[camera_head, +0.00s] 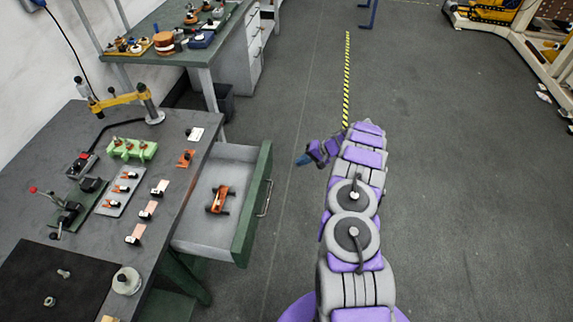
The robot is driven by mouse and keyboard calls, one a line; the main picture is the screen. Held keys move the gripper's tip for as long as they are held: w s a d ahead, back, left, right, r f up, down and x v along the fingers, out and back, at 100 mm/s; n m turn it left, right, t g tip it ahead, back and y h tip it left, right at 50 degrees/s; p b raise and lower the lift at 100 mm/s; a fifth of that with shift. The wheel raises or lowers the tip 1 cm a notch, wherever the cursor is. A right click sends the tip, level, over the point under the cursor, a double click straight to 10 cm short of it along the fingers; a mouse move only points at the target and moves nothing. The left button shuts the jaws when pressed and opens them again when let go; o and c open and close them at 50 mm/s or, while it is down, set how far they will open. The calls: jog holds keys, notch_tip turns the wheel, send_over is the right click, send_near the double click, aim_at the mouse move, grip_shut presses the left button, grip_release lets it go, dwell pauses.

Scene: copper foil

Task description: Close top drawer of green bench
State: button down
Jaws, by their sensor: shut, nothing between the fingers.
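The top drawer (252,205) of the green bench is pulled out, with a green front panel and a metal handle (264,199) on its outer face. Its grey tray (196,236) holds a small orange and black part (220,200). The bench (100,240) has a dark grey top and green legs. My gripper (302,160) is shut and empty, at the end of my purple and grey arm. It is to the right of and beyond the drawer front, apart from it, with its tip pointing left.
Tools and parts, including a green block (132,149) and a yellow clamp arm (118,100), stand on the bench top. A second green bench (190,50) with white drawers stands behind, with a dark bin (218,103) near it. The floor right of the drawer is clear, with a striped tape line (347,80).

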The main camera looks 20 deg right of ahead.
aim_at(269, 170)
jog(key=x, duration=0.4)
jog(key=a+r+b+x, duration=0.1)
jog(key=x, duration=0.3)
jog(key=b+x, duration=0.1)
jog(key=x, duration=0.3)
jog(key=shift+w+a+r, duration=0.15)
jog(key=shift+w+r, duration=0.1)
jog(key=shift+r, duration=0.05)
jog(key=shift+w+a, duration=0.2)
jog(key=shift+a, duration=0.15)
